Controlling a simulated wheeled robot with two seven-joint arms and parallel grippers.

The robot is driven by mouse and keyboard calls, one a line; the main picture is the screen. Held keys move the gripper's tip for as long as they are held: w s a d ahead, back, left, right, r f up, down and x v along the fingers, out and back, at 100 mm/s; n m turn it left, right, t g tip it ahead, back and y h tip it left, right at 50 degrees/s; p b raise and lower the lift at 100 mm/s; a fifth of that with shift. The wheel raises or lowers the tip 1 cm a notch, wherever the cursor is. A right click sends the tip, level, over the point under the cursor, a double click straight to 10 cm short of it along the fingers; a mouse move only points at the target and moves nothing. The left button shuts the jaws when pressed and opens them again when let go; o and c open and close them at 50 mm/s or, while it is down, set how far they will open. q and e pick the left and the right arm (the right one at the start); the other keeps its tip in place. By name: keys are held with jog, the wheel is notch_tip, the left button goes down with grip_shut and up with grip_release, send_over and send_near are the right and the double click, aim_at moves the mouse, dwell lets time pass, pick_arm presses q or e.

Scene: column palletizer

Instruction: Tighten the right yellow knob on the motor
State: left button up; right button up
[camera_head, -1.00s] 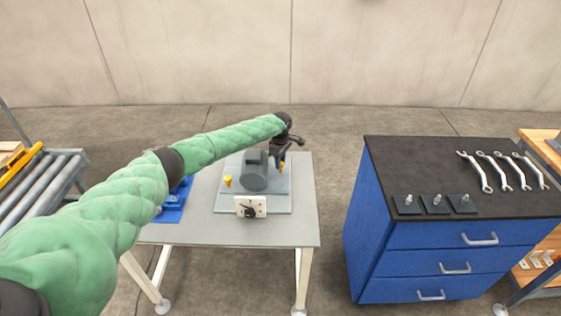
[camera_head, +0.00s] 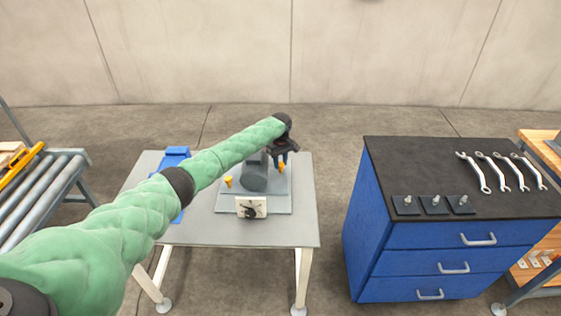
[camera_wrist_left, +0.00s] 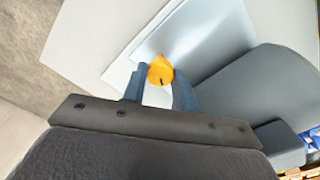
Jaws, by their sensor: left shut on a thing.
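The grey motor (camera_head: 255,181) stands on a light grey plate (camera_head: 228,203) on the table. The right yellow knob (camera_head: 281,168) is at the motor's right side. My left gripper (camera_head: 282,160) is over it, with the arm reaching in from the left. In the left wrist view, the gripper (camera_wrist_left: 160,80) is shut on the yellow knob (camera_wrist_left: 160,69), with a blue-grey finger on each side. The left yellow knob (camera_head: 228,181) is on the motor's other side, clear of the gripper. My right gripper is not in view.
A white switch box (camera_head: 250,207) with a black dial is at the plate's front. A blue object (camera_head: 174,158) lies at the table's left, partly hidden by my arm. A blue cabinet (camera_head: 440,235) with several wrenches stands right, across a floor gap.

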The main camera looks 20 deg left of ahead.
pick_arm(q)
jog(key=shift+m, duration=0.9)
jog(key=m, duration=0.3)
jog(key=shift+m, duration=0.4)
jog(key=m, duration=0.3)
jog(key=shift+m, duration=1.3)
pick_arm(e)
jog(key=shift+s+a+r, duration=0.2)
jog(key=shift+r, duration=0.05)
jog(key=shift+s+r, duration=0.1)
